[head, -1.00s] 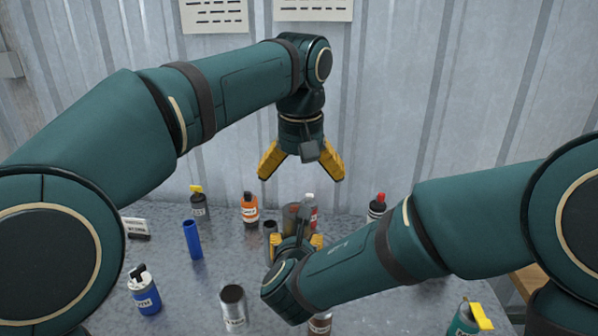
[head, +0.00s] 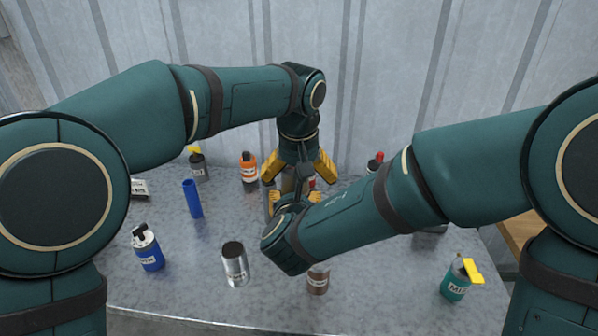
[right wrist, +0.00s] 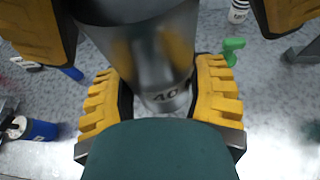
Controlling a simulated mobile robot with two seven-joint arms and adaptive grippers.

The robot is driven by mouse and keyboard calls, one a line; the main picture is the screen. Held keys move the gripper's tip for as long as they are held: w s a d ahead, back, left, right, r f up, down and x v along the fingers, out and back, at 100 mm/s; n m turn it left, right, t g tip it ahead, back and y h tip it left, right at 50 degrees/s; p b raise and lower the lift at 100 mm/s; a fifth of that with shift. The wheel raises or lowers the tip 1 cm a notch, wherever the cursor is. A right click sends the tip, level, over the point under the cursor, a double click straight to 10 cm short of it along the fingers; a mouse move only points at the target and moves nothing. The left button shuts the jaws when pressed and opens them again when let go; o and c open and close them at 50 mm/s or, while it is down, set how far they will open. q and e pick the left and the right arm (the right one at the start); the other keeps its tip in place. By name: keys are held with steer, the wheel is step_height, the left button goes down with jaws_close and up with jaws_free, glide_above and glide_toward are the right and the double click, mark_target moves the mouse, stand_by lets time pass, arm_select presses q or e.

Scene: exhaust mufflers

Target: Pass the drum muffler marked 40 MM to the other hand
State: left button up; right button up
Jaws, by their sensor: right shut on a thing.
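The drum muffler (right wrist: 165,60) is a grey metal cylinder with "40" visible near its lower end in the right wrist view. My right gripper (right wrist: 162,85) is shut on it, one yellow finger on each side. In the head view the muffler (head: 288,181) is mostly hidden by the grippers, above the table. My left gripper (head: 300,178) points down from above, its yellow fingers spread on either side of the muffler's upper part. Its fingers also show at the top corners of the right wrist view. I cannot see them touching the muffler.
On the grey table stand a blue tube (head: 192,199), a blue-and-white can (head: 148,248), a silver can (head: 235,265), a brown can (head: 318,279), an orange bottle (head: 249,172) and a green bottle with a yellow top (head: 457,281). A corrugated wall stands behind.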

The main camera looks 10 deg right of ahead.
arm_select(q)
steer(key=shift+d, duration=0.1)
steer(key=c, duration=1.3)
arm_select(e)
steer(key=shift+a, duration=0.1)
arm_select(q)
steer(key=shift+c, duration=0.2)
arm_select(e)
steer(key=o, duration=1.1)
steer(key=shift+c, duration=0.2)
steer(key=shift+o, duration=1.2)
steer(key=shift+s+r, duration=0.1)
